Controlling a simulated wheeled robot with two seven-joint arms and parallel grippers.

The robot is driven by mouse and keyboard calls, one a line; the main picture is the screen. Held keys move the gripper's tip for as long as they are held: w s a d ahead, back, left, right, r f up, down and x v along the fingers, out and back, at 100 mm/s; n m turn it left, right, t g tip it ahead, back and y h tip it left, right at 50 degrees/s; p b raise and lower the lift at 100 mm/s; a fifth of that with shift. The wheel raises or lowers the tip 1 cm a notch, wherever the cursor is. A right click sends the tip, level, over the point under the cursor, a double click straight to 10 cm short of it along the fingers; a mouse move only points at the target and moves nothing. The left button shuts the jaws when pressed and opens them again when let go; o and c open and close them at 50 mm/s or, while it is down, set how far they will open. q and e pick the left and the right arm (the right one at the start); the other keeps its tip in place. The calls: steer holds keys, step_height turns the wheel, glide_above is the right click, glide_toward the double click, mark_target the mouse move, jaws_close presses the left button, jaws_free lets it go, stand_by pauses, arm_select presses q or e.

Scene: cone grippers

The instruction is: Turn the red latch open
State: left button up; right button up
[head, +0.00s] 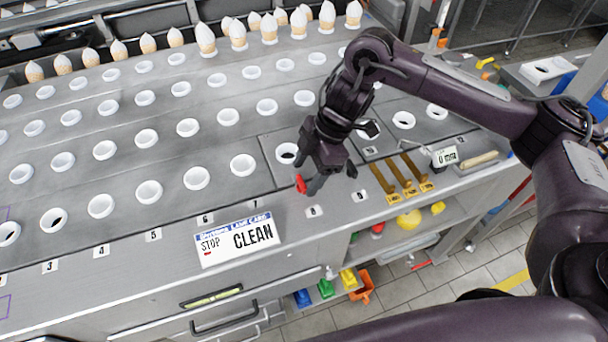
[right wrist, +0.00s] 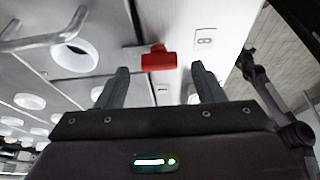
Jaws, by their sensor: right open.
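The red latch (head: 300,184) sits on the grey counter just in front of a white-rimmed hole, beside the label 8. It also shows in the right wrist view (right wrist: 158,58), ahead of the fingers and roughly midway between them. My right gripper (head: 322,178) is at the latch, reaching down from the right, and partly covers the area around it. In the right wrist view its two fingers (right wrist: 160,80) are apart with nothing between their tips. I cannot tell from the head view whether a finger touches the latch. My left gripper is not in view.
A CLEAN sign (head: 237,238) lies left of the latch. Coloured items fill a lower shelf.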

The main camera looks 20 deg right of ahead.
steer(key=shift+x, duration=0.9)
steer(key=shift+c, duration=0.4)
